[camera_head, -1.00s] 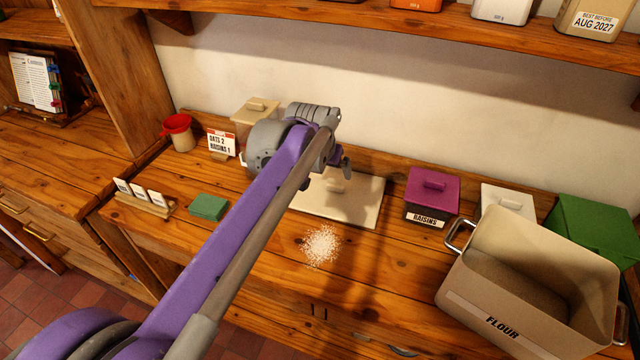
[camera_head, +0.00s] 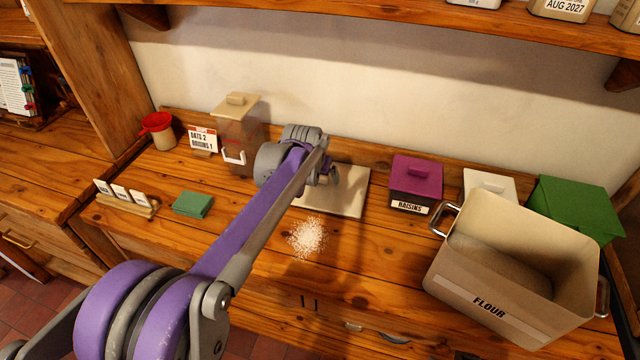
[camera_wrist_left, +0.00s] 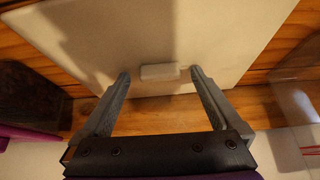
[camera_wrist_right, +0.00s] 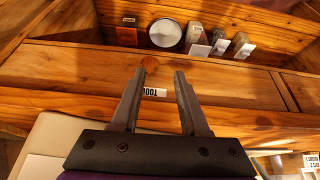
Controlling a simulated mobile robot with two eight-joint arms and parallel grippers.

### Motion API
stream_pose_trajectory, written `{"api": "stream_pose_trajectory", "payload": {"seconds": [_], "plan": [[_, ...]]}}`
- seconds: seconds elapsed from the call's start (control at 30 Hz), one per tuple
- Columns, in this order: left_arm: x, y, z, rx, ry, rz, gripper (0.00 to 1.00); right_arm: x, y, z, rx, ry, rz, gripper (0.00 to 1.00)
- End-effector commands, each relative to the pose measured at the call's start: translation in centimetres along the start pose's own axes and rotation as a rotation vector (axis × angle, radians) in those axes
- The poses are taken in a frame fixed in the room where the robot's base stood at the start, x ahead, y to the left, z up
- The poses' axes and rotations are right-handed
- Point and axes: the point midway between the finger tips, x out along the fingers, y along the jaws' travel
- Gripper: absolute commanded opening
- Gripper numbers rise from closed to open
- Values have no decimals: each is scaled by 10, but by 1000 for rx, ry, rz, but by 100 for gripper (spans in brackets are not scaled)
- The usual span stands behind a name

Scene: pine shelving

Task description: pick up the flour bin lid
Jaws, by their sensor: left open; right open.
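The flour bin lid (camera_head: 346,192) is a flat cream square lying on the counter near the wall. In the left wrist view the lid (camera_wrist_left: 200,35) fills the upper part, with its small block handle (camera_wrist_left: 159,71) between the fingertips. My left gripper (camera_wrist_left: 160,78) is open, its fingers on either side of the handle; I cannot tell whether they touch it. In the head view my left arm hides part of the lid and its handle. The open flour bin (camera_head: 490,308) stands at the right. My right gripper (camera_wrist_right: 161,75) is open and empty, facing wood.
Spilled flour (camera_head: 307,237) lies in front of the lid. A purple-lidded raisins box (camera_head: 416,180), a white lid (camera_head: 489,184) and a green box (camera_head: 575,208) stand to the right. A clear bin (camera_head: 238,130), card (camera_head: 203,139) and green cloth (camera_head: 192,204) are left.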

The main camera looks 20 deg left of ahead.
Motion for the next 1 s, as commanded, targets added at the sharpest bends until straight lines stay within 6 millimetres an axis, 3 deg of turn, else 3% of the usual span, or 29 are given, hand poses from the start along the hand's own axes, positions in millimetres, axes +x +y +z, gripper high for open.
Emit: {"api": "stream_pose_trajectory", "payload": {"seconds": [0.1,0.6,1.0], "plan": [[0,0,0,0,0,0,98,0,0,0,0,0,0,45],[-1,0,0,0,0,0,8,0,0,0,0,0,0,45],[-8,0,-5,0,0,0,8,-1,0,-1,0,0,0,45]]}}
